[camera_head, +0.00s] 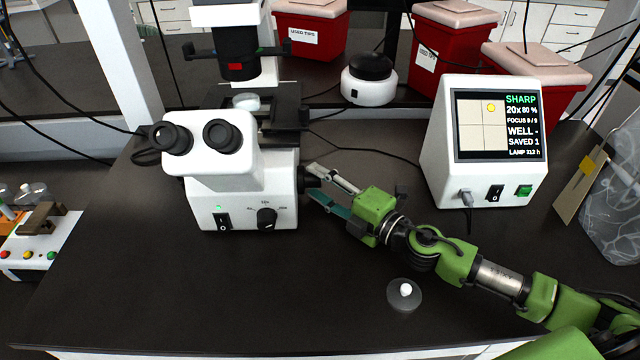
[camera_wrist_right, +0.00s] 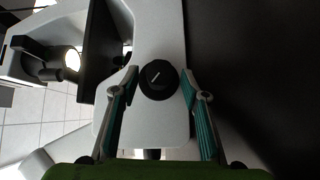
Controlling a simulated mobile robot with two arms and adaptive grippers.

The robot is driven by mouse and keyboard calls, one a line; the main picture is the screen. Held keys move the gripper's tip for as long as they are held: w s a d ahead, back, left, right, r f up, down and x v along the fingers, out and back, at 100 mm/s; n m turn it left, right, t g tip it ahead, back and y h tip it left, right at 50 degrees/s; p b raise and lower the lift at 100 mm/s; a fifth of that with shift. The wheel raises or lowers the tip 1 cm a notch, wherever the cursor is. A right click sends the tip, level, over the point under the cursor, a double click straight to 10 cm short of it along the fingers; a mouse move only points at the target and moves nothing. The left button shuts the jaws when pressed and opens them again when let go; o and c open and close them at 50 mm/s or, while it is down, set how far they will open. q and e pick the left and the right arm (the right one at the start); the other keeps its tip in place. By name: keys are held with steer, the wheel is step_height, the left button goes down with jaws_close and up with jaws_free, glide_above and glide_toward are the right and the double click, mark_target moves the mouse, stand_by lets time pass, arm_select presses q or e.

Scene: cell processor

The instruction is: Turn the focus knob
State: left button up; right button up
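The white microscope (camera_head: 225,170) stands on the dark bench, left of centre. Its black focus knob (camera_head: 307,179) sits on the right side of its body, and it shows face-on with a pale pointer line in the right wrist view (camera_wrist_right: 158,79). My right gripper (camera_head: 316,181) comes in from the right with its fingertips at the knob. In the right wrist view the fingers (camera_wrist_right: 159,73) stand open, one on each side of the knob; any contact is hard to make out. My left gripper is not in view.
A white display unit (camera_head: 488,150) at the right reads SHARP and 20x; its focus digits are small. A small round clear item with a white top (camera_head: 404,294) lies in front of my right arm. Red bins (camera_head: 445,45) stand behind. The bench front is mostly clear.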

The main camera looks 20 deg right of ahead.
steer(key=v, duration=1.1)
steer(key=shift+s+d, duration=0.3)
steer(key=shift+s, duration=0.15)
steer(key=shift+r, duration=0.1)
stand_by(0.5)
